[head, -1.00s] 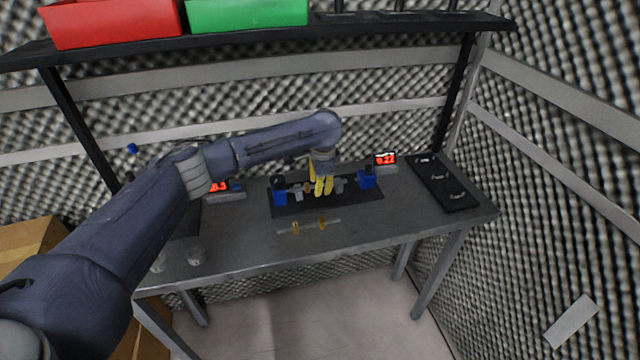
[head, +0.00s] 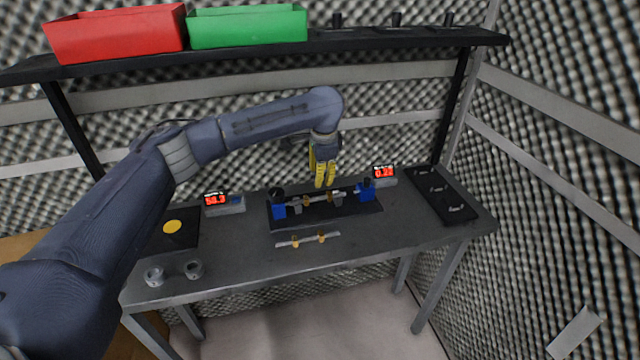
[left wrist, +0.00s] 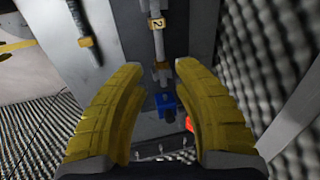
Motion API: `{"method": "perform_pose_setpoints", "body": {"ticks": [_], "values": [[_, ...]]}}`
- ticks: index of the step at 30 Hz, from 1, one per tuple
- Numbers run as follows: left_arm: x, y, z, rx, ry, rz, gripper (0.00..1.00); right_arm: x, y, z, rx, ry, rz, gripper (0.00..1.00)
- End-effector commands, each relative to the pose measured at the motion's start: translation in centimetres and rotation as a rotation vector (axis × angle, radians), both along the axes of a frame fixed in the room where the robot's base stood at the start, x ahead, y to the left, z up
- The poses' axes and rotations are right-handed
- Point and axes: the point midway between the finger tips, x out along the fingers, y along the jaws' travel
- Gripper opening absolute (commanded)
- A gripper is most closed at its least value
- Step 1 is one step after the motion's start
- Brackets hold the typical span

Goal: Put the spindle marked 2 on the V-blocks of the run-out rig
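The spindle marked 2 (left wrist: 157,45) shows its yellow label in the left wrist view. It lies lengthwise across the V-blocks (left wrist: 161,72) of the run-out rig; its far upper end is cut off. My left gripper (head: 325,186) is just above the rig, apart from the spindle. Its yellow fingers are spread with nothing between them, as the left wrist view also shows (left wrist: 160,78).
Another spindle (head: 308,240) lies on the table in front of the rig. A shelf with bins (head: 247,25) is above.

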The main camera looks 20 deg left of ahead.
Motion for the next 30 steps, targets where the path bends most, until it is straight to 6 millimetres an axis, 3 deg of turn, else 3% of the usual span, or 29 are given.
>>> {"method": "perform_pose_setpoints", "body": {"ticks": [8, 30], "values": [[-0.3, -0.2, 1.6, 0.0, 0.001, -0.001, 0.3, 0.0, 0.0, 0.0, 0.0, 0.0, 0.0, 0.43], [-0.3, -0.2, 1.7, 0.0, 0.001, -0.001, 0.3, 0.0, 0.0, 0.0, 0.0, 0.0, 0.0, 0.43]]}}
